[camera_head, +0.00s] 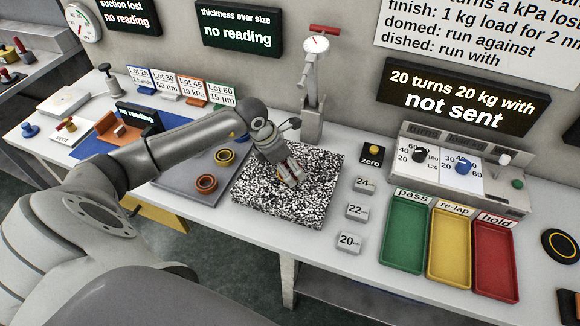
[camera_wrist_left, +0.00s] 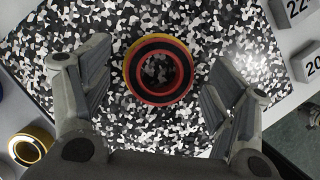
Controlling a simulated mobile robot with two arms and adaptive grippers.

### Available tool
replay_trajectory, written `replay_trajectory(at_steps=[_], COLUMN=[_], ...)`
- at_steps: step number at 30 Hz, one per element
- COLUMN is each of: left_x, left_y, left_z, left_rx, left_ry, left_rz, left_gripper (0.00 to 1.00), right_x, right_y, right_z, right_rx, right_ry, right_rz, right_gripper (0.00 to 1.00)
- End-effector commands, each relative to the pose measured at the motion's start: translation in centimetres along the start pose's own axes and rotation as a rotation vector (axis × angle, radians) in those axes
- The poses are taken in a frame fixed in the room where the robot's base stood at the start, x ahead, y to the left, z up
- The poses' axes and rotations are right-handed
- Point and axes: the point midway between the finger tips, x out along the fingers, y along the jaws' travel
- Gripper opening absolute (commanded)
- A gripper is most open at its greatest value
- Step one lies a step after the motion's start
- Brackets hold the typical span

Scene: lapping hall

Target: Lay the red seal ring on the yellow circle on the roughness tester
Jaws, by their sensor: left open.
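The red seal ring (camera_wrist_left: 158,70), black with red bands at its rims, lies flat on a black-and-white speckled plate (camera_wrist_left: 125,12). A yellow arc (camera_wrist_left: 129,62) shows along its upper left edge, as of a yellow circle under it; how exactly they line up I cannot tell. My left gripper (camera_head: 291,178) is over the speckled plate, which also shows in the head view (camera_head: 322,162). Its two fingers are spread on either side of the ring, apart from it. In the head view the gripper mostly hides the ring.
A grey tray (camera_head: 180,190) left of the plate holds an orange-brown ring (camera_head: 206,183) and a yellow ring (camera_head: 225,156). Small weights, the nearest marked 20 (camera_head: 348,243), stand to the right, before green (camera_head: 404,235), yellow (camera_head: 450,248) and red (camera_head: 496,260) trays.

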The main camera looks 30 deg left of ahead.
Motion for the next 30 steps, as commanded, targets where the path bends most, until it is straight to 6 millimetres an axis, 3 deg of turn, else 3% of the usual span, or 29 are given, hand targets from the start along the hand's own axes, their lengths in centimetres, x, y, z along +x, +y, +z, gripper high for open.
replay_trajectory(at_steps=[7, 18, 20, 30], left_x=[0.14, 0.11, 0.08, -0.46], left_y=[0.01, 0.01, 0.02, 0.08], left_z=[-0.02, -0.01, 0.02, 0.29], left_rx=[0.0, 0.0, 0.0, 0.0], left_ry=[0.0, 0.0, -0.001, -0.003], left_rz=[0.0, 0.0, 0.0, 0.001], left_gripper=[0.77, 0.29, 0.25, 0.25], right_x=[0.02, 0.02, 0.02, 0.52], right_y=[0.01, 0.01, 0.02, 0.01], right_z=[0.01, 0.01, 0.0, 0.04], right_rx=[0.0, -0.001, -0.001, -0.001], right_ry=[0.0, 0.0, 0.0, 0.0], right_rz=[0.0, 0.0, 0.0, 0.0], right_gripper=[0.0, 0.0, 0.0, 0.0])
